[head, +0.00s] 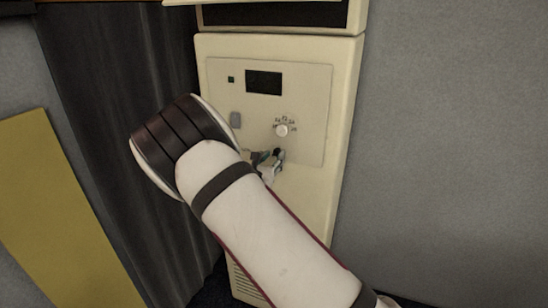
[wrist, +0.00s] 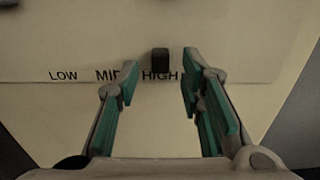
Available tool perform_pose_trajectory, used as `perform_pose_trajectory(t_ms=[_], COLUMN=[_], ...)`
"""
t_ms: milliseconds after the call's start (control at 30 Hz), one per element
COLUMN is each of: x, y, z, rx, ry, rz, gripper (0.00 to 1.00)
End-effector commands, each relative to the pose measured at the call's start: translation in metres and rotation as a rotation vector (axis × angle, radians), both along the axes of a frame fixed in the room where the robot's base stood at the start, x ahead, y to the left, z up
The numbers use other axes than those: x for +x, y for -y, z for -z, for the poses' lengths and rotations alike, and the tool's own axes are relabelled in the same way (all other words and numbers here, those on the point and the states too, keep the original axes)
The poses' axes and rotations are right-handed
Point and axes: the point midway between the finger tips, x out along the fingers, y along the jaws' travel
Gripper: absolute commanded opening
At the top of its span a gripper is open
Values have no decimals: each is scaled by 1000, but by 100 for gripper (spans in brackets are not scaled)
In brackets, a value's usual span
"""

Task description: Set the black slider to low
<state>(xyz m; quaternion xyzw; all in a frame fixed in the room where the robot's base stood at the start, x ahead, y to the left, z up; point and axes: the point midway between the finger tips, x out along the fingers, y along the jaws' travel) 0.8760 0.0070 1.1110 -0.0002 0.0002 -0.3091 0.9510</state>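The black slider (wrist: 161,60) is a small dark block on the cream panel, just above the printed word HIGH in the wrist view. The labels LOW, MID and HIGH run from left to right, with MID partly covered by my left finger. My gripper (wrist: 160,78) is open, with its teal-padded fingers apart on either side of the slider. Gaps show between the slider and both fingers. In the head view my gripper (head: 267,160) is at the lower part of the panel, mostly hidden behind my arm.
A dark curtain (head: 110,90) hangs on the left. A grey wall (head: 450,130) stands on the right.

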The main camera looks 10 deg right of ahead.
Motion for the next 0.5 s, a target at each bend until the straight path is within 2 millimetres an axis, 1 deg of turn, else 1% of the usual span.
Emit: perform_pose_trajectory(t_ms=[167, 433, 467, 500], x=[9, 10, 10, 10], y=[7, 7, 7, 7], z=[0, 0, 0, 0], rx=[-1, 0, 0, 0], ry=[1, 0, 0, 0], rz=[0, 0, 0, 0], gripper=[35, 35, 33, 24])
